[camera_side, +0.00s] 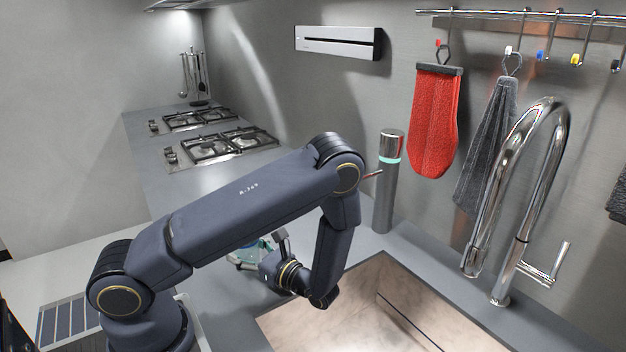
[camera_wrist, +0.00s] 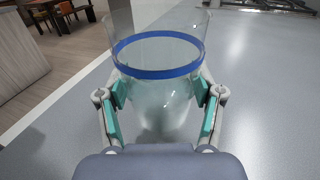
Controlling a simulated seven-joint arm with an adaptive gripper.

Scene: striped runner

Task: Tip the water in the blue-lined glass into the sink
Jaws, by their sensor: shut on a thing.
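The blue-lined glass (camera_wrist: 158,55) is clear, with a blue band around it, and fills the middle of the wrist view. My gripper (camera_wrist: 162,95) has its teal pads on both sides of the glass, below the band, and is shut on it. The glass looks to be at or just above the grey counter; I cannot tell which. The water in it is hard to make out. In the side view my gripper (camera_side: 247,253) is low over the counter, left of the sink, and my arm hides most of it. The sink (camera_side: 350,310) is a pale basin at the front.
A chrome tap (camera_side: 480,220) stands at the sink's right. A grey cylinder (camera_side: 386,185) with a teal ring stands behind the sink. A red mitt (camera_side: 435,120) and a grey towel (camera_side: 487,145) hang from the rail. A gas hob (camera_side: 215,145) lies farther back.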

